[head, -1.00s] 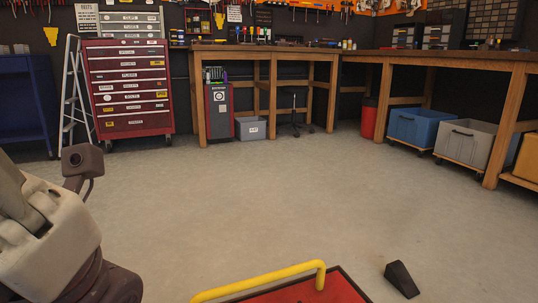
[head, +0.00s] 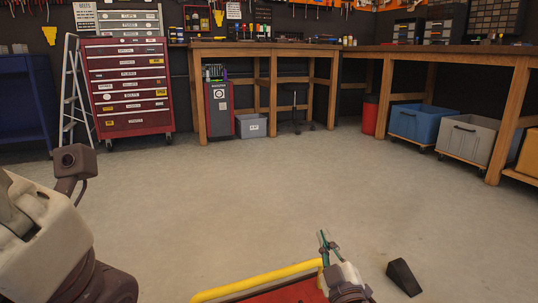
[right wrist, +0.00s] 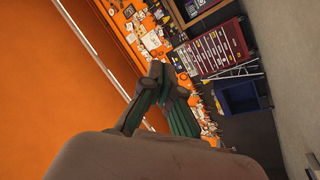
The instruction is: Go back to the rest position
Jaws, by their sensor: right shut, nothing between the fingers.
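My right gripper (head: 323,240) shows in the lower middle of the head view, in front of the red platform with the yellow bar. Its thin green-grey fingers point up, are shut and hold nothing. In the right wrist view the right gripper (right wrist: 156,72) is also seen, with the room tilted behind it and no object between its fingers. At the left edge of the head view parts of my left arm show, but the left gripper itself is out of the picture.
A red platform (head: 285,294) with a yellow bar (head: 255,281) lies at the bottom. A black wedge (head: 403,277) is on the floor right of it. The grey floor (head: 240,200) beyond is clear up to the red tool cabinet (head: 128,90) and the workbenches (head: 260,52).

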